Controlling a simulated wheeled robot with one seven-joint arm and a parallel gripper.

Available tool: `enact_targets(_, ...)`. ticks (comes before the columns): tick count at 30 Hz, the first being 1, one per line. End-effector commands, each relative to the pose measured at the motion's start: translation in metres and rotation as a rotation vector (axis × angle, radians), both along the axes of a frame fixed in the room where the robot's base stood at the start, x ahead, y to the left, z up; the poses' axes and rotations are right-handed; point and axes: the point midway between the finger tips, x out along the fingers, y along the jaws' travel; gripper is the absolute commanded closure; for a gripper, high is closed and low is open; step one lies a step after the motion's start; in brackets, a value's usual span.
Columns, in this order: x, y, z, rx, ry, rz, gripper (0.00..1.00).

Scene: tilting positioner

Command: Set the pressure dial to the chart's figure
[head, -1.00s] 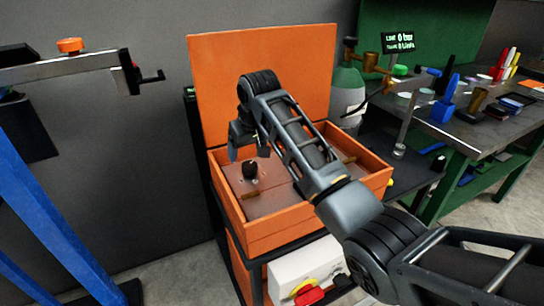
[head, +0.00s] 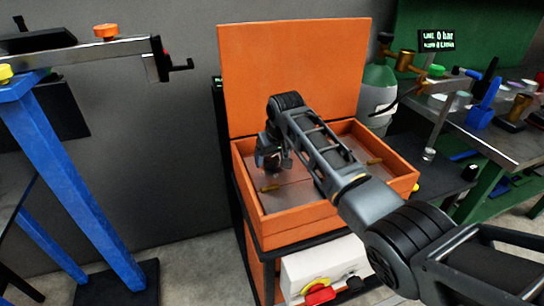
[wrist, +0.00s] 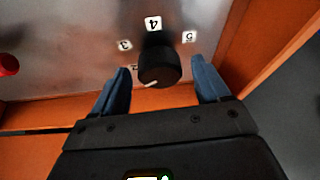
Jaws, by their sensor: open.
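In the wrist view a black round dial (wrist: 159,66) with a pale pointer mark sits on a grey metal panel. The pointer mark is toward the lower left in the picture. White number tags stand around the dial: a 3 (wrist: 125,44), a 4 (wrist: 153,23) and a 5 (wrist: 189,36); another tag is partly hidden by the left finger. My gripper (wrist: 160,84) is open, with one blue finger on each side of the dial and gaps showing. In the head view my gripper (head: 270,160) is down inside the open orange box (head: 290,222) and hides the dial. No chart is readable.
The box's orange lid (head: 290,75) stands upright behind. A white unit with a red and yellow knob (head: 319,292) is below the box. A gas bottle (head: 378,90) and a small display (head: 444,40) stand right. A blue stand (head: 75,190) is at left.

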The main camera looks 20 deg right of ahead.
Motion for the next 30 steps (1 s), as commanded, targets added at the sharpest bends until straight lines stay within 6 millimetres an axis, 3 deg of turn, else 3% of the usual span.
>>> enact_targets(5, 0.0000, 0.0001, 0.0001, 0.000, 0.000, 0.000, 0.25)
enact_targets(22, -0.0002, 0.0001, 0.0001, 0.000, 0.000, 0.000, 0.79)
enact_targets(30, -0.0002, 0.0000, 0.0001, 0.001, 0.000, 0.024, 0.81)
